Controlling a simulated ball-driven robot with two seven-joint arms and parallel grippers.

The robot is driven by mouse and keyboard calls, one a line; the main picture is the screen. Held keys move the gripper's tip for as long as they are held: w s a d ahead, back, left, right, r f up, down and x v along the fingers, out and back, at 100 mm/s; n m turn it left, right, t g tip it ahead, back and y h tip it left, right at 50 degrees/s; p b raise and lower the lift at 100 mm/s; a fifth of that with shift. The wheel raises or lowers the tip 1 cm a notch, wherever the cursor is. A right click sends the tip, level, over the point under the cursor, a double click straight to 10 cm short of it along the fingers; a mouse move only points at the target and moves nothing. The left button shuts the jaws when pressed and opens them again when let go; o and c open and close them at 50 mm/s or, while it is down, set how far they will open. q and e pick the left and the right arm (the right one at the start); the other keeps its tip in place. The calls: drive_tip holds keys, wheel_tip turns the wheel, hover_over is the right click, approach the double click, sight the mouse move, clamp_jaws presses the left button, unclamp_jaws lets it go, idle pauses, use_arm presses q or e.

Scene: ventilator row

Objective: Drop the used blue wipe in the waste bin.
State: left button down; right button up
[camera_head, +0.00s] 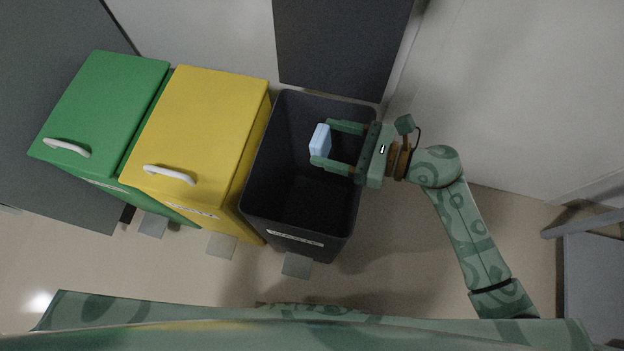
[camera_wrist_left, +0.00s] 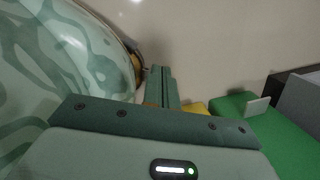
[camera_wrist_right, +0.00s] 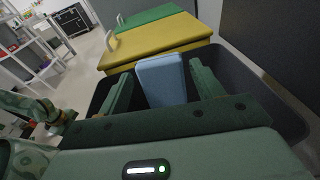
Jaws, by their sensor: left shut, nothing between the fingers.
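The blue wipe (camera_head: 320,140) is a small light-blue block between the fingertips of my right gripper (camera_head: 322,143). The bin's rim also shows in the right wrist view (camera_wrist_right: 262,75). My left gripper (camera_wrist_left: 161,72) is shut and empty, seen only in its own wrist view.
A yellow lidded bin (camera_head: 205,110) and a green lidded bin (camera_head: 110,100) stand left of the waste bin, each with a white handle. Grey furniture (camera_head: 592,270) stands at the right. Open floor lies right of the bin.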

drive_tip(key=shift+o, duration=0.3)
drive_tip(key=shift+d, duration=0.1)
drive_tip(key=shift+s+d+r, duration=0.1)
drive_tip(key=shift+d, duration=0.25)
use_arm(q)
drive_tip(key=s+f+n+g+p, duration=0.1)
drive_tip(key=s+f+p, duration=0.1)
drive_tip(key=s, duration=0.9)
drive_tip(key=shift+a+f+n+h+p, duration=0.3)
drive_tip(key=shift+a+h+p, duration=0.1)
drive_tip(key=shift+p, duration=0.15)
use_arm(e)
drive_tip(key=v, duration=1.5)
drive_tip(key=shift+d, duration=0.2)
